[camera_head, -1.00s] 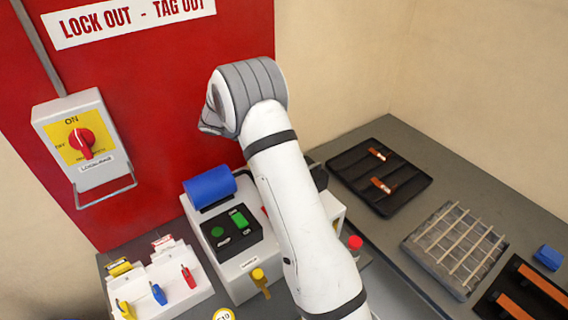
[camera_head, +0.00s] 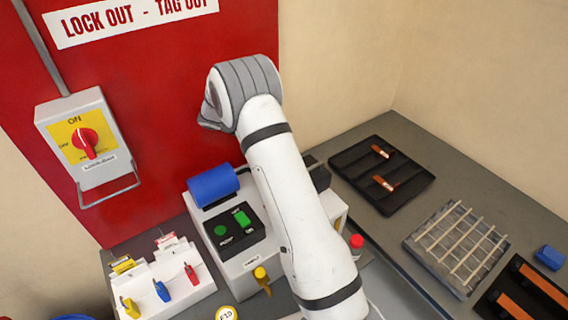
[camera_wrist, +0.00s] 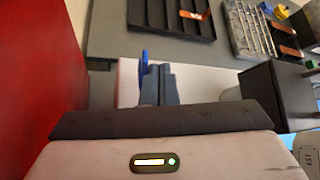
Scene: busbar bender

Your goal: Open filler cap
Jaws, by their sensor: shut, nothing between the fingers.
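The bender machine (camera_head: 248,262) is a pale box with a blue cylinder (camera_head: 212,185) and a black panel with green buttons (camera_head: 232,231) on top. My arm covers its right part. I cannot make out the filler cap for certain. A red cap (camera_head: 356,241) tops a small container just right of my arm. My gripper is hidden behind my arm in the head view. In the wrist view my gripper (camera_wrist: 158,72) is shut and empty, over a pale surface (camera_wrist: 205,78). A thin blue piece (camera_wrist: 144,68) shows at the fingers, its contact unclear.
A dark box (camera_wrist: 278,90) stands close right of the fingers in the wrist view. A black tray (camera_head: 404,195) with copper pieces and a wire rack (camera_head: 458,248) lie on the grey bench. Padlocks on a white stand (camera_head: 190,284) and the red wall (camera_head: 150,120) are at left.

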